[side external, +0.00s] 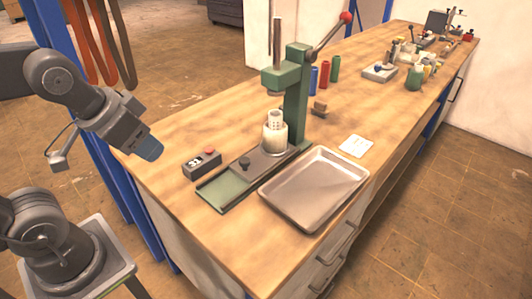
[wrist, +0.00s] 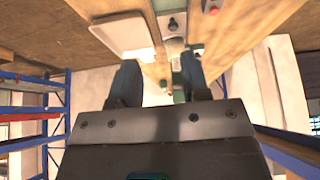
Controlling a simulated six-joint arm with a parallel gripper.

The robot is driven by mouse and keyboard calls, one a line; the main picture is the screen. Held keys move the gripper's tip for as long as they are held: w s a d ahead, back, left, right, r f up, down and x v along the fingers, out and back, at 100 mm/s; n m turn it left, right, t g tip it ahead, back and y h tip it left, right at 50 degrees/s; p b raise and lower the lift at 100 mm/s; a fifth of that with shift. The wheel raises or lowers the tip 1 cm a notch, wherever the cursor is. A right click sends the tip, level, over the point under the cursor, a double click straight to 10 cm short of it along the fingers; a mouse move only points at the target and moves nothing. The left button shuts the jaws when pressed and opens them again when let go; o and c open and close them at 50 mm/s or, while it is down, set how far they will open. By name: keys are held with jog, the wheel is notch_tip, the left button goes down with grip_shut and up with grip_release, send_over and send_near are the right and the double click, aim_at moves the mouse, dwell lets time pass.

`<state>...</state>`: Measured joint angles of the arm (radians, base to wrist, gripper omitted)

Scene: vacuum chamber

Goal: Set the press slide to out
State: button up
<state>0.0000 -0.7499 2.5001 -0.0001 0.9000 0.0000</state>
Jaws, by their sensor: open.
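The press slide (side external: 257,165) is a dark plate on a green track (side external: 222,189) at the foot of the green press (side external: 297,100). A black knob (side external: 245,162) stands at its near end. A pale cylindrical fixture (side external: 274,138) sits at its far end, under the press ram. The near end of the track is bare. The knob (wrist: 172,23) also shows in the wrist view, beyond the fingers.
A metal tray (side external: 315,190) lies right of the track. A small box with a display and red button (side external: 203,163) stands left of it. The press lever (side external: 330,35) points up right. Coloured cylinders (side external: 324,74) and a white card (side external: 356,146) are farther back.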

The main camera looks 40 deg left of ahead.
dwell(0.4)
jog(key=shift+o, duration=1.5)
jog(key=shift+w+r, duration=0.2)
jog(key=shift+w, duration=0.15)
jog(key=n+g, duration=0.6)
jog(key=n, duration=0.3)
send_over(245, 160)
notch_tip(245, 160, down, 7)
notch_tip(245, 160, down, 14)
jog(key=shift+r, duration=0.25)
grip_shut()
